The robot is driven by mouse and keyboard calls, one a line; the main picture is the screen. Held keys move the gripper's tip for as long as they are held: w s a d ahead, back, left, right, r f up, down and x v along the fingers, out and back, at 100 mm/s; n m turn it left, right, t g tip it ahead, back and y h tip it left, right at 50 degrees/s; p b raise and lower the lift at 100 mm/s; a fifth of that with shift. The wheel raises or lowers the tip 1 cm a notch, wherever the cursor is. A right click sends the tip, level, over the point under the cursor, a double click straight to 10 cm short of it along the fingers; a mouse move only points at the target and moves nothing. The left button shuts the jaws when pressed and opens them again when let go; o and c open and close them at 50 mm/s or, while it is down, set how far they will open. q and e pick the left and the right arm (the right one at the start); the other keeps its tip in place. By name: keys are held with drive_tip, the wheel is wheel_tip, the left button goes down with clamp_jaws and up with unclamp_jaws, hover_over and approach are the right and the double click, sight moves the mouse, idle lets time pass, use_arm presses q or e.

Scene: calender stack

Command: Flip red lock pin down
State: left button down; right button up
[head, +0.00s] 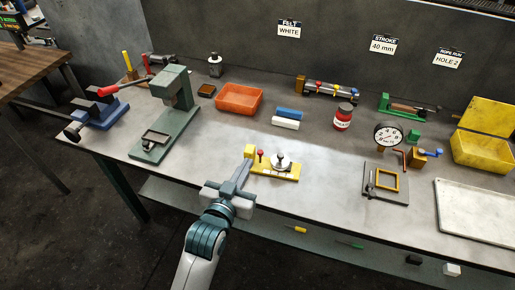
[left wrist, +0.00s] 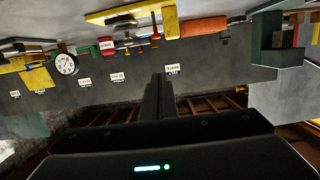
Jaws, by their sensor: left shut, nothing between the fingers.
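A yellow fixture plate (head: 287,172) lies near the front edge of the bench, with a taller yellow block (head: 250,151) at its left end. A small red-topped pin (head: 261,154) stands upright on it, beside a silver round part with a dark knob (head: 281,161). The pin shows in the left wrist view (left wrist: 155,37), where the scene is upside down, near the yellow fixture (left wrist: 120,13). My left gripper (head: 243,167) is shut and empty, just in front of the block and left of the pin. Its closed fingers (left wrist: 158,98) show in the wrist view. Contact cannot be told.
A green press (head: 176,110) and a blue device with a red lever (head: 98,108) stand left. An orange bin (head: 238,100), a blue and a white block (head: 286,124) and a red jar (head: 343,117) lie behind. A dial gauge stand (head: 388,138) and grey tray (head: 478,210) are right.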

idle(0.3)
use_arm(q)
drive_tip(key=p, duration=0.3)
hover_over(259, 154)
drive_tip(key=s, duration=0.2)
drive_tip(key=f, duration=0.2)
drive_tip(key=f+p, duration=0.1)
drive_tip(key=f, duration=0.1)
drive_tip(key=shift+s+a, duration=0.1)
drive_tip(key=shift+a, duration=0.2)
drive_tip(key=shift+f+p, duration=0.3)
drive_tip(key=shift+f, duration=0.5)
drive_tip(key=shift+f+b, duration=0.6)
drive_tip(key=shift+f, duration=0.35)
drive_tip(key=shift+s+f, duration=0.1)
